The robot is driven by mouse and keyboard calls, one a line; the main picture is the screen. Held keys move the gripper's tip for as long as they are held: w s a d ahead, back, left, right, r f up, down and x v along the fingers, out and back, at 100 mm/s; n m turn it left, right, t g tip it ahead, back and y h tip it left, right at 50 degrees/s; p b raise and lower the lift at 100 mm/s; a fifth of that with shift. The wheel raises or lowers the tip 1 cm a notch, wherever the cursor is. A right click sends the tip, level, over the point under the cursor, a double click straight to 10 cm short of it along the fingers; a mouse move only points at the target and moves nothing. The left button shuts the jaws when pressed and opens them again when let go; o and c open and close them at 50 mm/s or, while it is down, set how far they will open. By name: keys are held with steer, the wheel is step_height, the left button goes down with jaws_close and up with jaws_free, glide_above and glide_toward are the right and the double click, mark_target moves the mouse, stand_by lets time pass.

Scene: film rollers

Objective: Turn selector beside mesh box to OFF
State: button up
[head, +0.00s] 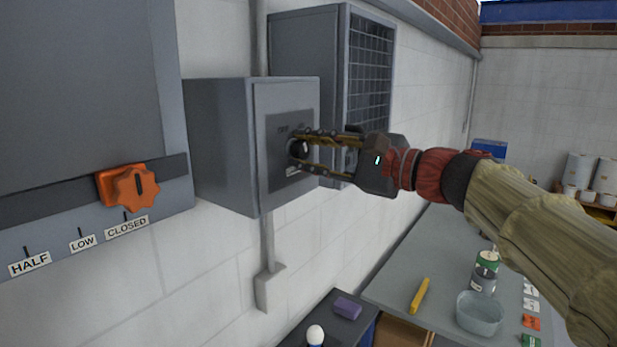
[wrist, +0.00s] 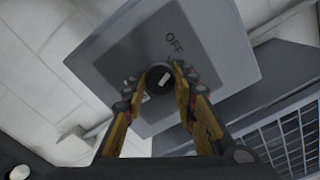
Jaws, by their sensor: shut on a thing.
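The selector (head: 297,150) is a round black knob on the front plate of a grey wall box. My gripper (head: 303,154) reaches in from the right, with its two yellow fingers on either side of the knob. In the wrist view the fingers close around the selector (wrist: 160,79), which carries a pale pointer mark. The word OFF (wrist: 174,41) is printed on the plate just beyond the knob; the mark is tilted and I cannot tell if it lines up with it. The mesh box (head: 369,75), grey with a grid front, is mounted right behind the selector box.
An orange knob (head: 130,187) on a grey panel at left has labels HALF, LOW and CLOSED. A purple block (head: 347,307) sits on a dark surface.

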steer(key=shift+f+n+b, duration=0.15)
steer(key=shift+n+b, duration=0.85)
steer(key=shift+b, duration=0.35)
steer(key=o, duration=1.2)
steer(key=shift+c, duration=0.2)
steer(key=v, duration=1.2)
